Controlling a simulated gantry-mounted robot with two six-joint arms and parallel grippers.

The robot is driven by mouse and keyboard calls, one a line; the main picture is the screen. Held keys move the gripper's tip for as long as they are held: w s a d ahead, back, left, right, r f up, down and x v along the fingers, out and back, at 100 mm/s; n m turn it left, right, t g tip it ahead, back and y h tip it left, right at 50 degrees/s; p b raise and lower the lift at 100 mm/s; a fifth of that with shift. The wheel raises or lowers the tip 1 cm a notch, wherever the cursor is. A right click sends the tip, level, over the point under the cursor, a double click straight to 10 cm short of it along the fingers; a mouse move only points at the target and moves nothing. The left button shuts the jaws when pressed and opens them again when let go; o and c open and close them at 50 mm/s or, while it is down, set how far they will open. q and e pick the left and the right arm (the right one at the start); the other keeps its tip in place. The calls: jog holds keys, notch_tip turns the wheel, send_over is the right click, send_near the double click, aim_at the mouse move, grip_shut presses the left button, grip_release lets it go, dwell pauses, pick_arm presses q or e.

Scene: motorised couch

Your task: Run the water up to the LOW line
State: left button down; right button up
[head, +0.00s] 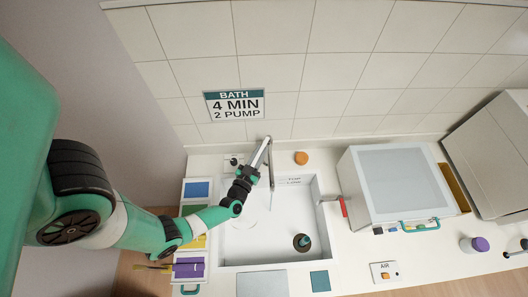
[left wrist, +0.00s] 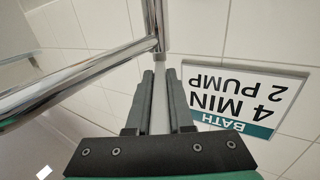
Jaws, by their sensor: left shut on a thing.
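My left gripper (head: 252,172) reaches over the back left of the white sink basin (head: 228,258) to the chrome tap (head: 263,150). In the left wrist view, my left gripper (left wrist: 160,85) is shut on a pale bar, the tap lever (left wrist: 160,115), between its fingers. Chrome tap pipes (left wrist: 80,80) pass close by. Small level marks (head: 290,181) show on the back wall of the basin; their lettering is too small to read. I cannot tell whether water runs or stands in the basin. My right gripper is not in view.
A dark bottle (head: 302,243) stands in the basin. A red handle (head: 343,206) is at its right rim. An orange object (head: 301,158) sits behind. A grey-lidded box (head: 395,180) stands right. A sign (head: 235,105) hangs on the tiles.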

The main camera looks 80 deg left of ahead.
pick_arm(q)
jog(key=c, duration=0.8)
grip_release()
jog(key=shift+d, duration=0.1)
jog(key=p+v, duration=0.1)
jog(key=v, duration=1)
jog(key=shift+s, duration=0.2)
jog(key=shift+d, duration=0.15)
